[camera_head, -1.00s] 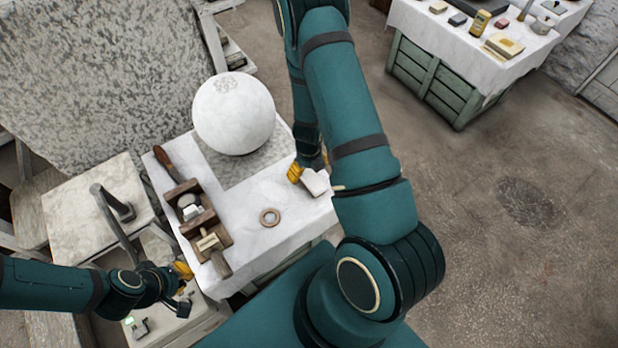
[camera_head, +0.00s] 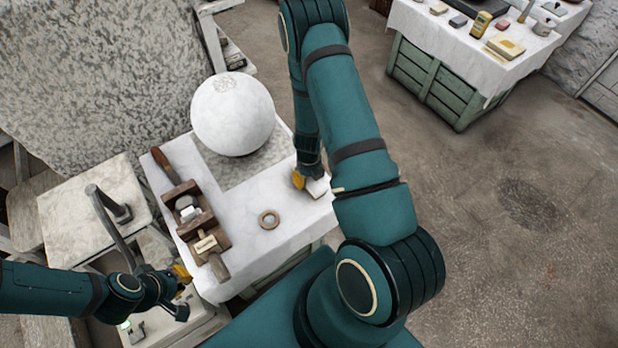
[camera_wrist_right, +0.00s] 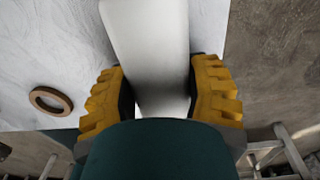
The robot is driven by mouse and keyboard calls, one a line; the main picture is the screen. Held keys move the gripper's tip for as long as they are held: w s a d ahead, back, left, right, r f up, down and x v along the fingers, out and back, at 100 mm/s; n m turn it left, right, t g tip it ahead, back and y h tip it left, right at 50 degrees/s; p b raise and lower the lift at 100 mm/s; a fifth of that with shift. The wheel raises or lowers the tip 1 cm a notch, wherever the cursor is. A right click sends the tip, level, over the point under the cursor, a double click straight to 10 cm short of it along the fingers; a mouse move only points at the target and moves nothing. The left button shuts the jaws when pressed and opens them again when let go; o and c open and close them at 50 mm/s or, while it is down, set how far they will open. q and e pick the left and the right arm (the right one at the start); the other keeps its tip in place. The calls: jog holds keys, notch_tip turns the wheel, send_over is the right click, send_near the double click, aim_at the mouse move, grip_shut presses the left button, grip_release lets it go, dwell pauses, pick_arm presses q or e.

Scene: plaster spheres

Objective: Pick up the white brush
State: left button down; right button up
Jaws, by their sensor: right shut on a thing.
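A smooth white block-like thing, which looks like the white brush (camera_head: 317,187), is at the right side of the white-covered table. It fills the space between the yellow fingers of my right gripper (camera_head: 304,178), which is shut on it. In the right wrist view the white brush (camera_wrist_right: 150,40) runs up from between the two fingers of my right gripper (camera_wrist_right: 165,95). No bristles show, and I cannot tell whether it touches the tabletop. My left gripper (camera_head: 183,276) is beside the table's front left corner, and its opening is too small to read.
The white-covered table (camera_head: 245,250) also holds a large plaster sphere (camera_head: 232,113), a wooden tool tray (camera_head: 195,218), a wooden-handled tool (camera_head: 162,158) and a ring (camera_head: 269,219). A green-sided bench (camera_head: 440,75) stands at upper right. Floor at right is clear.

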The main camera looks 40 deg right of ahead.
notch_tip(320, 180, up, 10)
jog(key=p, duration=0.3)
dwell(1.0)
